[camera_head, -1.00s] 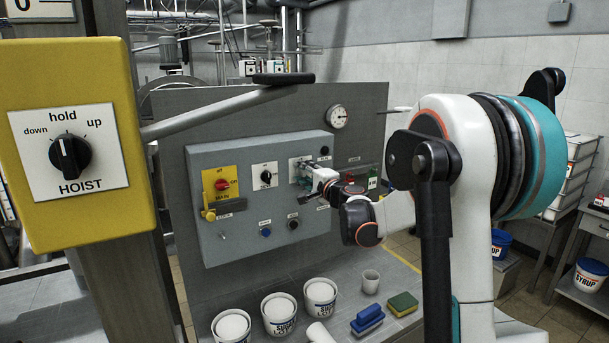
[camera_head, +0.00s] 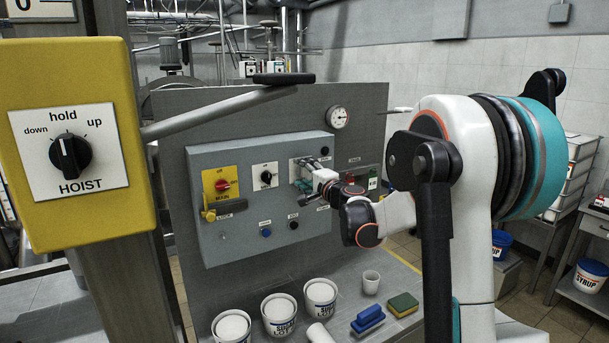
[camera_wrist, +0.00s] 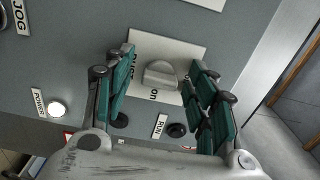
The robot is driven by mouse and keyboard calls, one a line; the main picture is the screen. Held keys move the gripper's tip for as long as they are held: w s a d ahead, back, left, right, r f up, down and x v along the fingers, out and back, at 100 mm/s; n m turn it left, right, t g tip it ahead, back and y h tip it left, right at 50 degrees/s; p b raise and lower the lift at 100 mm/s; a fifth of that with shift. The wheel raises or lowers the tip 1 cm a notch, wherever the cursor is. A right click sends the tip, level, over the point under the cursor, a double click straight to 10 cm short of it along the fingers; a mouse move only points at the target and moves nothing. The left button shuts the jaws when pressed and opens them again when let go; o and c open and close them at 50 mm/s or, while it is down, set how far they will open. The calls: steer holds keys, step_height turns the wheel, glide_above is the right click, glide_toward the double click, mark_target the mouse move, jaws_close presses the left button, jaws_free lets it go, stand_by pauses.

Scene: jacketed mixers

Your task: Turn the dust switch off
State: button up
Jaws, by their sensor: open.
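The dust switch (camera_wrist: 160,74) is a pale grey knob on a white plate (camera_wrist: 181,48) with a partly covered label and the word "on" beside it. In the wrist view my gripper (camera_wrist: 164,68) is open, with one green-padded finger on each side of the knob. Gaps show between the knob and both fingers. I cannot tell for sure which way the knob points. In the head view my gripper (camera_head: 304,174) is at the right part of the grey control box (camera_head: 235,163) and hides most of this switch.
A yellow MAIN switch (camera_head: 221,187) and a black knob (camera_head: 267,177) are left of my gripper. A RUN button (camera_wrist: 177,130) and a white POWER lamp (camera_wrist: 57,109) are close by. Tubs (camera_head: 279,314), a cup (camera_head: 370,282) and a sponge (camera_head: 403,304) stand below the box.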

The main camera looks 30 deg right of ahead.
steer(key=s, duration=1.2)
steer(key=shift+d, duration=0.2)
